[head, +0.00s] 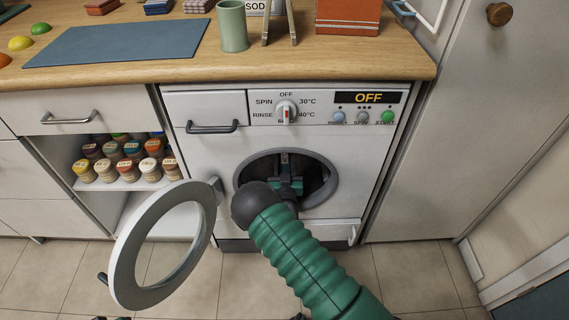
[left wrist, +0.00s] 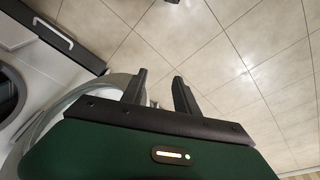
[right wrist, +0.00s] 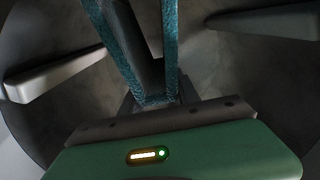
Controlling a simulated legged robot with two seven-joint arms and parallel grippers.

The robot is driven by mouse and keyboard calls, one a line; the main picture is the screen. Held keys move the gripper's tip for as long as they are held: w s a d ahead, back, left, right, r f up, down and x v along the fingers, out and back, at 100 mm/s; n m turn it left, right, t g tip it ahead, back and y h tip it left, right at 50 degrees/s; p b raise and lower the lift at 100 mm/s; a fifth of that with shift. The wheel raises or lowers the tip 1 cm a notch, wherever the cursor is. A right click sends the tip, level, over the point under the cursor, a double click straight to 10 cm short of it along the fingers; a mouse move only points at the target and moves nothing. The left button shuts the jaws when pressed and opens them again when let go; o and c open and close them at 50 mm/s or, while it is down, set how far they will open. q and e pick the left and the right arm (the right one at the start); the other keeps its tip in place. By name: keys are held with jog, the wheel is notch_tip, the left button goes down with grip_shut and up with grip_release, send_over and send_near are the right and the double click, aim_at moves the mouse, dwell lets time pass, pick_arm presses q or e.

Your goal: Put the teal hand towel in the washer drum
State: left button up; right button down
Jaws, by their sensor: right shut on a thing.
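The washer (head: 210,150) stands under the counter with its round front opening uncovered. My right gripper (head: 285,163) reaches through the opening into the dark drum (head: 318,182). In the right wrist view the right gripper (right wrist: 148,55) is shut on the teal hand towel (right wrist: 171,45), with the drum wall and its vanes (right wrist: 60,75) around it. The towel cannot be made out in the head view. My left gripper (left wrist: 158,92) is open and empty above the floor in the left wrist view.
The round washer door (head: 127,255) is swung open to the left. Spice jars (head: 120,168) fill a shelf left of the washer. A green cup (head: 232,28) and a blue mat (head: 120,42) are on the counter. The tiled floor (head: 60,275) is clear where visible.

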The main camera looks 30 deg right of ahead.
jog(key=c, duration=0.8)
grip_release()
